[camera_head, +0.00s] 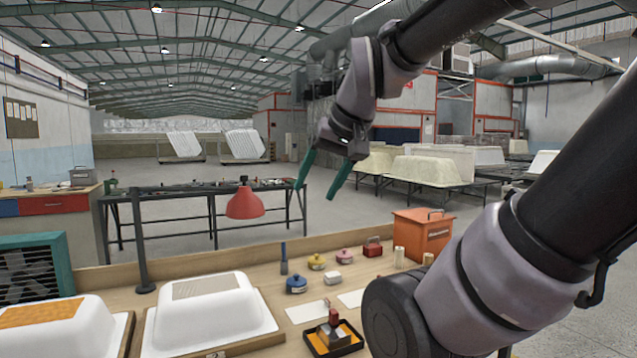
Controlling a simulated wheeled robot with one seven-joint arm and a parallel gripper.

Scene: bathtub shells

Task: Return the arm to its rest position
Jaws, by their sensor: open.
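My gripper (322,176) hangs in the air above the workbench, in the upper middle of the view. Its two green fingers are spread apart and nothing is between them. My arm comes in from the right, with the elbow low over the right part of the bench and the forearm crossing the top right. The elbow hides part of the bench's right side.
The wooden workbench (178,283) carries white tub shells (205,310), a red lamp (245,204), an orange box (422,234), small lidded pots (297,284) and a black tray (309,347). A long dark table (160,197) stands behind. The air around my gripper looks free.

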